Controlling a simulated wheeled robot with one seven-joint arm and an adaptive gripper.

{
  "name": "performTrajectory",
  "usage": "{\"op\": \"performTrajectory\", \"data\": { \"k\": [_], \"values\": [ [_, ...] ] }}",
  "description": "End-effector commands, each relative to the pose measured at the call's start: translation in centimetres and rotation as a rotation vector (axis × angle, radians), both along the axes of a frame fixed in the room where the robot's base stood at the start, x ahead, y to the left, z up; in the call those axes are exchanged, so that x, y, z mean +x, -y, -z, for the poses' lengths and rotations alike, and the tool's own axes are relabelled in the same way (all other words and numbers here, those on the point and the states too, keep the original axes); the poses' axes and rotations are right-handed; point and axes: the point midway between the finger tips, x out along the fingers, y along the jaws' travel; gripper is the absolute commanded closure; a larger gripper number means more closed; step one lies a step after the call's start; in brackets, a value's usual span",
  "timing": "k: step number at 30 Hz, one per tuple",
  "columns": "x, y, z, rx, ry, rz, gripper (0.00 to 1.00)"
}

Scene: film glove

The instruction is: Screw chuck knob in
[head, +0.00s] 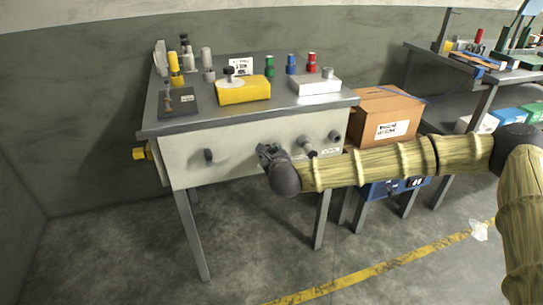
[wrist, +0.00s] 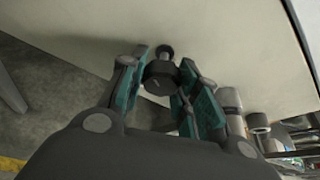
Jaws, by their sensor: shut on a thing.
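A dark round knob (wrist: 160,78), which looks like the chuck knob, sits between the teal finger pads of my gripper (wrist: 163,68) in the wrist view. A narrower dark stub (wrist: 166,51) shows just beyond it, toward the pale panel. The fingers are closed on the knob from both sides. In the head view my gripper (head: 266,151) is at the middle of the bench's pale front panel (head: 236,146), and the gripper and wrist hide the knob there. How deep the knob is seated cannot be told.
Another dark knob (head: 208,155) is left on the panel. A grey cylindrical fitting (head: 304,141) and a round knob (head: 335,136) are to the right. The bench top (head: 215,118) holds a yellow box (head: 243,91) and several small parts. A cardboard box (head: 386,112) stands right of the bench.

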Motion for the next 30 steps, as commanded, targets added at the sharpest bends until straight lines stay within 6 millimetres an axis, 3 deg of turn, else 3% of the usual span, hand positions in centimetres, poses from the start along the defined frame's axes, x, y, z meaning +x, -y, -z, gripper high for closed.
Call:
{"op": "performTrajectory", "data": {
  "k": [4,5,8,20,30],
  "values": [
    [-0.2,0.0,0.4,-0.002,-0.007,0.000,0.92],
    [-0.2,0.0,0.4,-0.003,-0.006,-0.001,0.63],
    [-0.2,0.0,0.3,-0.002,-0.005,-0.002,0.46],
    [-0.4,0.0,-0.1,-0.002,-0.001,-0.002,0.46],
    [-5.1,0.8,-1.9,-0.001,-0.002,-0.003,0.46]
  ]
}}
